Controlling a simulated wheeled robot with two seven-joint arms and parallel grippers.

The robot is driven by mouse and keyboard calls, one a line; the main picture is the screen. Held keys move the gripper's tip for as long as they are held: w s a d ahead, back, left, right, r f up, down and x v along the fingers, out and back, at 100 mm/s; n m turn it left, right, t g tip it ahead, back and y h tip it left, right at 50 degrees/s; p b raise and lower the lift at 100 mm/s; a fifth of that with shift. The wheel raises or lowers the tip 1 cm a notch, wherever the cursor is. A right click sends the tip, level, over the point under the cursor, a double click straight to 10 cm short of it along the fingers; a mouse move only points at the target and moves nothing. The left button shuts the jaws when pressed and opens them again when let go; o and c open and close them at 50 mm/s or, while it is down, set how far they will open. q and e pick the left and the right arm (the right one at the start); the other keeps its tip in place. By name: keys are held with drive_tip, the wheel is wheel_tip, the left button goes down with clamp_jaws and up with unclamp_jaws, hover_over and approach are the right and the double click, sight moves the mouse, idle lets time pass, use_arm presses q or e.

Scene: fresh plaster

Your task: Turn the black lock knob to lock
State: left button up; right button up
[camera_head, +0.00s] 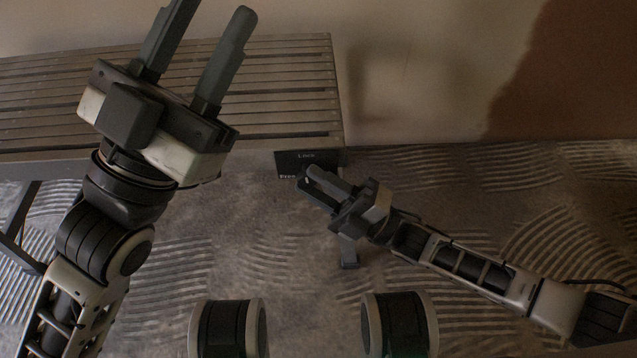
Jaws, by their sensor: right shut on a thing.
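A small black lock plate (296,157) with the words "Lock" above and "Free" below is at the right front corner of the slatted bench. My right gripper (306,177) is at the lower edge of this plate, shut on the black lock knob. The knob itself is hidden by the fingers, so I cannot tell which way it points. My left gripper (215,10) is open and empty, raised in front of the bench with its fingers pointing up. Its left fingertip runs out of the top of the picture.
The grey slatted bench (285,75) fills the upper left, against a plaster wall (430,70) with a brown patch on the right. The patterned grey carpet (240,240) in front of the bench is clear.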

drive_tip(key=shift+w, duration=0.15)
drive_tip(key=o, duration=1)
drive_tip(key=shift+c, duration=0.2)
use_arm(q)
drive_tip(key=f+n+y, duration=0.1)
drive_tip(key=w+n+y+p, duration=0.1)
drive_tip(key=n, duration=0.1)
drive_tip(key=shift+w+a+f, duration=0.1)
drive_tip(key=shift+a+f, duration=0.05)
drive_tip(key=shift+f, duration=0.25)
use_arm(e)
drive_tip(key=v, duration=1.6)
